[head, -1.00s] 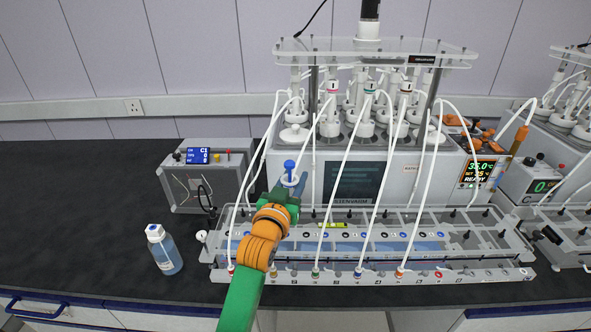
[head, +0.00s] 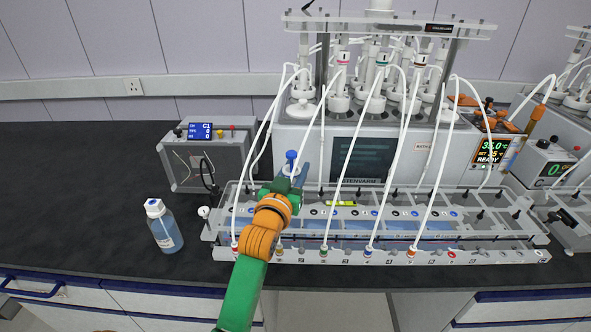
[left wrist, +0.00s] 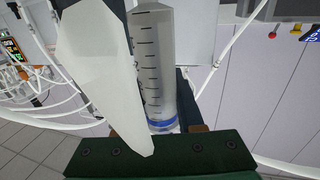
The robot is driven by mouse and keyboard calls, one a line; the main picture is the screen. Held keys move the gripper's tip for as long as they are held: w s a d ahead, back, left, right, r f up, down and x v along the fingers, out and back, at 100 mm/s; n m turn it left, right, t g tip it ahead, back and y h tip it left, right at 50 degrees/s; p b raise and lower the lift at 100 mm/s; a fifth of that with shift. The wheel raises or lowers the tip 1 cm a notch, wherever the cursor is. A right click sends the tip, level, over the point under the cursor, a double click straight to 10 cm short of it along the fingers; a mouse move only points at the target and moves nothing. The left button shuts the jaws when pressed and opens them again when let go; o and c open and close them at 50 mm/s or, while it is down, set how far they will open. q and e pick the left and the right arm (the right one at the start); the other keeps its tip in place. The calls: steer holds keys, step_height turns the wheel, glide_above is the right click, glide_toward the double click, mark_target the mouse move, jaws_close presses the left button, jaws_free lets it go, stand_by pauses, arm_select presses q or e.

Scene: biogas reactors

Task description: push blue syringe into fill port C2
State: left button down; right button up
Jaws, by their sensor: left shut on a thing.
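My left gripper (head: 291,180) is shut on the blue syringe (head: 291,157), whose blue top stands up above the jaws. In the left wrist view the syringe's clear, graduated barrel (left wrist: 152,60) lies beside a pale finger, with a blue ring (left wrist: 161,125) near the green gripper body. In the head view the gripper is in front of the reactor's left part, over the back left of the clear port rack (head: 500,228). The rack has a row of small coloured ports. I cannot read which is C2, and the syringe's lower end is hidden.
White tubes (head: 350,150) run from the reactor down to the rack, close to the gripper. A grey control box (head: 185,150) stands at left. A bottle with blue liquid (head: 165,228) stands front left. The black bench is clear at far left.

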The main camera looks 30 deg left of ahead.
arm_select(q)
steer(key=shift+w+d+f, duration=0.1)
steer(key=shift+d+f, duration=0.05)
stand_by(0.5)
steer(key=shift+p, duration=0.45)
steer(key=shift+f, duration=0.2)
stand_by(0.4)
steer(key=shift+f+b, duration=0.5)
steer(key=shift+f, duration=0.2)
stand_by(0.8)
stand_by(0.4)
steer(key=shift+c, duration=2.3)
jaws_free()
